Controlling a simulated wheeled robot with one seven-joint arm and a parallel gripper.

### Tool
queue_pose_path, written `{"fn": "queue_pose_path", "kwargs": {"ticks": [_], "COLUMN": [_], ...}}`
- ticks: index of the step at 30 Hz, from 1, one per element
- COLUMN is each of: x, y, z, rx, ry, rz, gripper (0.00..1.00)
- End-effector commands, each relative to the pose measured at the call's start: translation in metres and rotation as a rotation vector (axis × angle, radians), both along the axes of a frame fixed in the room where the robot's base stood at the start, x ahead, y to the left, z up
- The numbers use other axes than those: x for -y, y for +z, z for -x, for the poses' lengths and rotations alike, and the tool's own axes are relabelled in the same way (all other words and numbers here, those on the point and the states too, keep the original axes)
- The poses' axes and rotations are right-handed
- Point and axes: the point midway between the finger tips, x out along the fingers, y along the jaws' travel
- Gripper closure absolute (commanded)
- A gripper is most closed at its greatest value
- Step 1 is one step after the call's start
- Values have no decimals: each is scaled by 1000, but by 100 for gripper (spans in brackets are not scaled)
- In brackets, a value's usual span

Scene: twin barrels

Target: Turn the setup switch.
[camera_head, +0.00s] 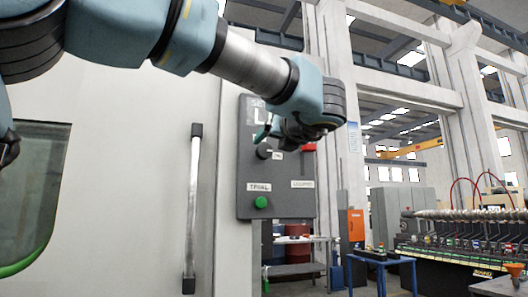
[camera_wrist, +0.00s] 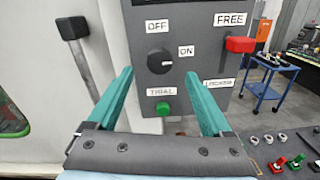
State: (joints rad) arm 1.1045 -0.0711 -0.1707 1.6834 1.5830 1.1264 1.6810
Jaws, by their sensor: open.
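The grey control panel (camera_head: 277,205) is fixed on the pale machine front. Its black round knob (camera_wrist: 159,61) sits between OFF and ON labels; a small light mark shows on its right side. In the head view the knob (camera_head: 264,152) is partly visible below my arm's end. A red handle (camera_wrist: 240,44) sits at right between FREE and LOCKED labels. A green button (camera_wrist: 163,108) is under the TRIAL label. My gripper (camera_wrist: 159,73) is open and empty, its teal fingers either side of the knob in the wrist view. Contact cannot be told. In the head view my gripper (camera_head: 263,133) is largely hidden.
A vertical door handle (camera_head: 192,208) stands left of the panel, with a window (camera_head: 35,190) farther left. A blue cart (camera_head: 380,262) and a machine with several coloured parts (camera_head: 460,245) are at right. Floor shows between panel and cart.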

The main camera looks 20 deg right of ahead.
Motion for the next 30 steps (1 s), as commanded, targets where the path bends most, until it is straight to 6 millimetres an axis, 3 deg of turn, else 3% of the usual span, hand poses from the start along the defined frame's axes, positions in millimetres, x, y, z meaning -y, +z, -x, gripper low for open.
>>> {"fn": "queue_pose_path", "kwargs": {"ticks": [6, 13, 26, 30], "x": [6, 10, 12, 12], "y": [2, 1, -1, -1], "z": [-43, -76, -87, -87], "rx": [-3, -3, -3, -3], "ry": [5, 4, 1, 1], "rz": [-1, -1, 2, 2], "gripper": [16, 16, 16, 30]}}
